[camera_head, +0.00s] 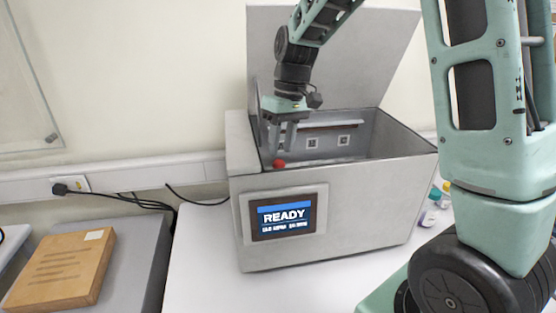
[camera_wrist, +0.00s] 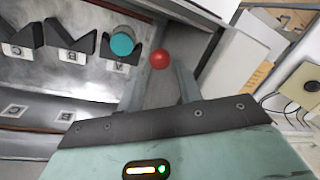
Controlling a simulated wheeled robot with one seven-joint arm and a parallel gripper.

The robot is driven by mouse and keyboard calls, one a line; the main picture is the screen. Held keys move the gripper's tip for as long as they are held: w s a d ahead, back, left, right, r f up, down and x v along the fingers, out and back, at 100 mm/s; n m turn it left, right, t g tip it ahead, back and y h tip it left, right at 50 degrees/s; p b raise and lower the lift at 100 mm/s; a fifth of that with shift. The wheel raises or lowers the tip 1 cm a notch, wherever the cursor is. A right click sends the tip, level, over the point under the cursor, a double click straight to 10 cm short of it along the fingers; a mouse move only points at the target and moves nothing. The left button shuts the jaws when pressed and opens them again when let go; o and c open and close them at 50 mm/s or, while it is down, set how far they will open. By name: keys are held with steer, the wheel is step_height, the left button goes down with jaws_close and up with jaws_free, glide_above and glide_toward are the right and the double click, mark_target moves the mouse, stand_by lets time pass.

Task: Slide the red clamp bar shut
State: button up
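A red ball knob (camera_head: 278,164) shows at the left front inner edge of the open grey machine (camera_head: 350,205). The knob also shows in the wrist view (camera_wrist: 160,59), level with the fingertips and in the gap between them. I cannot tell how much of the clamp bar is attached to it or visible. My gripper (camera_head: 281,150) points down inside the machine, just above the knob. In the wrist view its two fingers (camera_wrist: 160,70) are apart, with a gap on each side of the knob. I see no clear contact.
A teal round cap (camera_wrist: 122,43) sits in one of several dark V-shaped holders inside. The lid (camera_head: 335,50) stands open behind; the screen (camera_head: 285,217) reads READY. Small bottles (camera_head: 430,215) stand at right.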

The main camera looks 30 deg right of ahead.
mark_target(278, 165)
steer(key=shift+s+a+f+p, duration=0.1)
steer(key=shift+a+f+p, duration=0.1)
steer(key=shift+f, duration=0.75)
steer(key=shift+a+f+p, duration=0.15)
steer(key=shift+f, duration=0.85)
steer(key=shift+s+a+f+p, duration=0.1)
steer(key=shift+a+f+p, duration=0.1)
steer(key=shift+f, duration=0.75)
steer(key=shift+c, duration=0.3)
